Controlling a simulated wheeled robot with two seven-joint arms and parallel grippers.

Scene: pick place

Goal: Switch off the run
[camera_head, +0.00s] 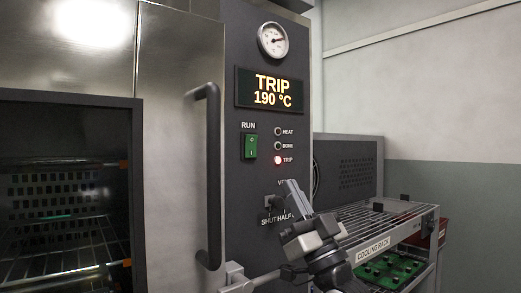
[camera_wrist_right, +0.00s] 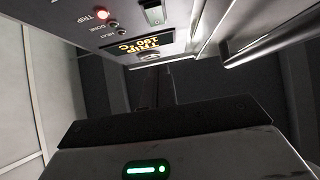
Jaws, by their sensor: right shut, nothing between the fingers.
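The green RUN rocker switch (camera_head: 251,146) sits on the dark control panel (camera_head: 240,200) below the RUN label. It also shows at the top of the right wrist view (camera_wrist_right: 153,13). The display (camera_head: 270,89) reads TRIP 190 °C, and the red TRIP lamp (camera_head: 278,160) is lit. The HEAT and DONE lamps look dark. My right gripper (camera_head: 292,186) is shut and empty, below and right of the switch and apart from it. It partly hides the vent control (camera_head: 268,202) and its label. My left gripper is not in view.
A long vertical door handle (camera_head: 211,175) stands left of the panel. An oven chamber (camera_head: 65,190) with wire shelves is at far left. A cooling rack (camera_head: 385,228) with a green circuit board (camera_head: 390,268) stands right. A round dial (camera_head: 273,40) is above the display.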

